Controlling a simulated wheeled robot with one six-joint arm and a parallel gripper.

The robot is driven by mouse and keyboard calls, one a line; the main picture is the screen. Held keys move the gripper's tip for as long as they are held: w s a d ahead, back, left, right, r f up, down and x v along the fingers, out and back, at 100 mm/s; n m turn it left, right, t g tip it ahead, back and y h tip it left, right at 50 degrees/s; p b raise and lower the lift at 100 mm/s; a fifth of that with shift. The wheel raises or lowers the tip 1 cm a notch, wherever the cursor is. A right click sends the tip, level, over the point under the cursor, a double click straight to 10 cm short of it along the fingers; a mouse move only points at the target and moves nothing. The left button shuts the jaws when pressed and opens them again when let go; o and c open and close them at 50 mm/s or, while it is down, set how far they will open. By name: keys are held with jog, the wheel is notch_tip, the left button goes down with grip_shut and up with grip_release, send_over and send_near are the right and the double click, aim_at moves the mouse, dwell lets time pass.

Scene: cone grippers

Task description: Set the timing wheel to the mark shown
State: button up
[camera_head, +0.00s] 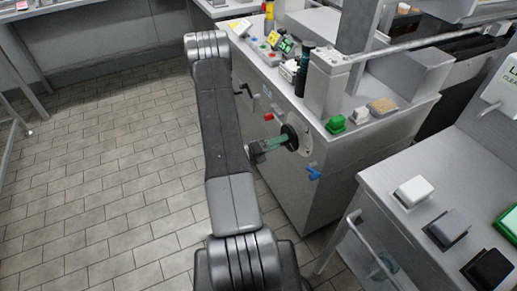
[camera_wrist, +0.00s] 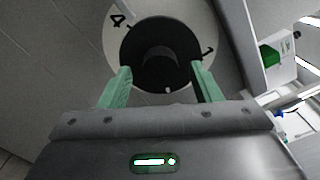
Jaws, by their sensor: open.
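The timing wheel (camera_head: 291,134) is a black round knob on the side of a grey machine cabinet. In the wrist view the wheel (camera_wrist: 160,32) fills the top middle, with a dark raised hub at its centre. A pale dial plate (camera_wrist: 119,38) shows behind it, with a "4" at upper left and what looks like a "1" at right. My gripper (camera_head: 276,143) is at the wheel's face. Its green fingers are apart in the wrist view (camera_wrist: 161,70), one on each side of the hub's lower part. I cannot tell whether they touch it. Other dial marks are hidden.
A blue handle (camera_head: 313,173) sticks out below right of the wheel, and a red knob (camera_head: 268,117) lies to its upper left. A green block (camera_head: 336,124) sits on the cabinet top. A side table (camera_head: 410,215) stands at right. The tiled floor at left is clear.

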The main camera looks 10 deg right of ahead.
jog(key=v, duration=1.3)
dwell(0.4)
jog(key=x, duration=1.3)
jog(key=shift+d, duration=0.3)
jog(key=shift+w, duration=0.1)
jog(key=shift+a, duration=0.1)
